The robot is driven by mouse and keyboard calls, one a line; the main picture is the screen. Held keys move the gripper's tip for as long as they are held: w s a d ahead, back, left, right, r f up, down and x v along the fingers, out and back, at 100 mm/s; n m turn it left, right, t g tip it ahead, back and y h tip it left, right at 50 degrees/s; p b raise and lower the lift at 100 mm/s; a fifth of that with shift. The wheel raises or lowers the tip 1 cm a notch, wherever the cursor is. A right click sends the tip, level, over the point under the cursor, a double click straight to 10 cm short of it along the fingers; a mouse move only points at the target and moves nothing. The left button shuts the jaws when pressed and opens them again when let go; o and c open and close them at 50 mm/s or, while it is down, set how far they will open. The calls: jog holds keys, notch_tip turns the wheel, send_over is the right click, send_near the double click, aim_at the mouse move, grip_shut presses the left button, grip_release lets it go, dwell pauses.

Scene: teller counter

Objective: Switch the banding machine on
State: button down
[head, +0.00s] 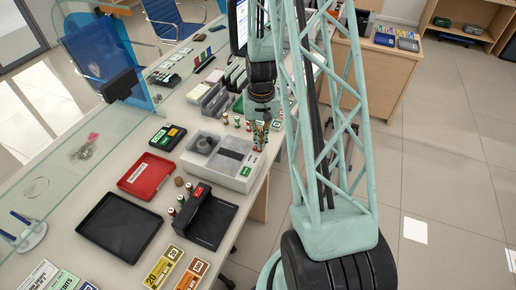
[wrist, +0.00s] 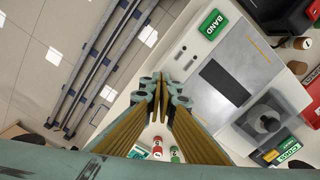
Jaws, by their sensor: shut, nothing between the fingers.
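The banding machine (head: 193,160) is a pale grey box on the counter with a grey top plate, a round part at its left and a green label. In the wrist view its pale body (wrist: 200,98) carries the green BAND label (wrist: 213,24). A small slotted control (wrist: 181,52) sits on the pale strip near the label; its on or off state is too small to tell. My gripper (head: 261,137) is shut and empty, pointing down at the machine's right end. In the wrist view my gripper (wrist: 163,82) is beside the strip; whether it touches is unclear.
A black tray (head: 120,228), a red tray (head: 146,176) and a black device with a red label (head: 205,217) stand nearer on the counter. Banknote bundles (head: 164,267) lie at the front. Small rolls stand behind the machine. Open floor (head: 440,130) lies to the right.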

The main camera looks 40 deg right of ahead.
jog(key=shift+f+b, duration=0.4)
jog(key=shift+f, duration=0.15)
dwell(0.5)
jog(key=shift+r, duration=0.2)
jog(key=shift+r+p, duration=1.55)
jog(key=shift+r, duration=1.8)
jog(key=shift+r, duration=0.1)
